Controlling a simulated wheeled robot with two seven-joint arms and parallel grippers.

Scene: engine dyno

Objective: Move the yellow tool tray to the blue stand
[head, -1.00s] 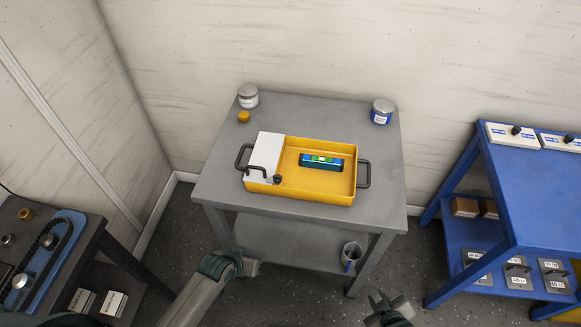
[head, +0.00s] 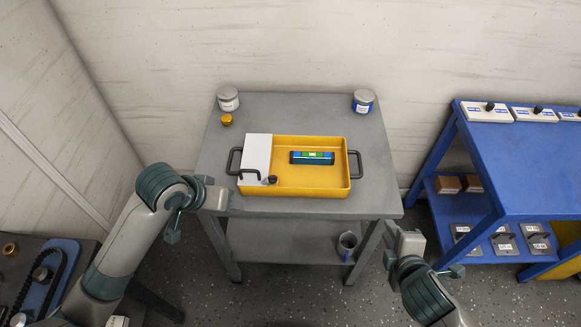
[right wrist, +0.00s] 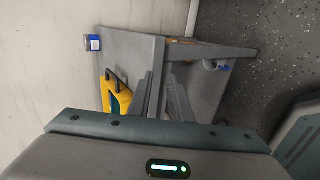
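The yellow tool tray (head: 335,182) sits on the grey table, with a dark handle at each end. It holds a white block or panel on its left and a blue-green level (head: 312,158). In the right wrist view the tray (right wrist: 118,106) shows partly. The blue stand (head: 540,150) is at the right. My left gripper (head: 212,195) is at the table's left front corner, short of the left handle; its finger gap is unclear. My right gripper (head: 402,240) is in front of the table's right front corner, apart from the tray. Its fingers (right wrist: 163,98) look parted and empty.
The grey table (head: 300,115) carries a white jar (head: 228,99), a yellow cap (head: 227,119) and a blue-labelled jar (head: 363,101) at the back. Switch boxes (head: 487,111) line the blue stand's back edge; its front top looks clear. A cup (head: 347,243) stands on the table's lower shelf.

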